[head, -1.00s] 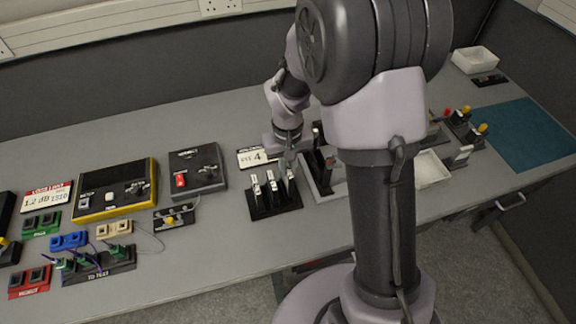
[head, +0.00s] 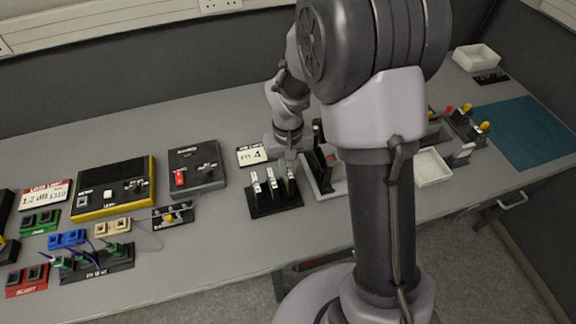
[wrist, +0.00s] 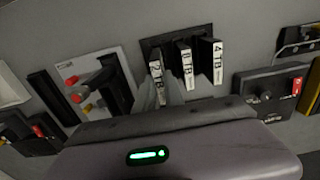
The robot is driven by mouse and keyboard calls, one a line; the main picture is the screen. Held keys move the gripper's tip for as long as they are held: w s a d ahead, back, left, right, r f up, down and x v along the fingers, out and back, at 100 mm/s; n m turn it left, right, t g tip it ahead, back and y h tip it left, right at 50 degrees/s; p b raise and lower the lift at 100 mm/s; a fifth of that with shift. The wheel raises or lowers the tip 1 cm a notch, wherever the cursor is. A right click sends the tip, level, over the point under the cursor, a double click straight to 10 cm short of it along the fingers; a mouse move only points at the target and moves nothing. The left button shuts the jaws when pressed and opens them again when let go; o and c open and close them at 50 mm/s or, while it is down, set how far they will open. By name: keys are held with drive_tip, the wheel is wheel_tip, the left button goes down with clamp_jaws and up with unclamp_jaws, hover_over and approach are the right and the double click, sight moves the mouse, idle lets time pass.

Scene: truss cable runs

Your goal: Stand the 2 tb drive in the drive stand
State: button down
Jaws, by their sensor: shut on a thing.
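The drive stand (head: 275,209) is a black base on the bench, and its dark base also shows in the wrist view (wrist: 150,46). The 2 TB drive (wrist: 157,80) is dark with a white label and stands at the left end of the row in the wrist view. My gripper (wrist: 163,92) is shut on it. In the head view my gripper (head: 289,163) is over the right end of the stand. The drive looks upright in line with the other drives; its lower end is hidden, so I cannot tell whether it is fully seated.
Two other labelled drives stand in the row, one marked 4 TB (wrist: 217,62) and one in the middle (wrist: 185,66). A white card (head: 251,155) lies behind the stand. A grey holder with dark upright parts (head: 325,172) is close on the right. Bench front is clear.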

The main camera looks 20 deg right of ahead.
drive_tip(key=shift+f, duration=0.1)
drive_tip(key=shift+f+b, duration=0.5)
idle(0.3)
drive_tip(key=shift+f+b, duration=0.55)
drive_tip(key=shift+f, duration=0.15)
drive_tip(key=c, duration=1.3)
unclamp_jaws()
drive_tip(key=shift+c, duration=0.2)
drive_tip(key=shift+o, duration=0.3)
drive_tip(key=shift+o, duration=1.2)
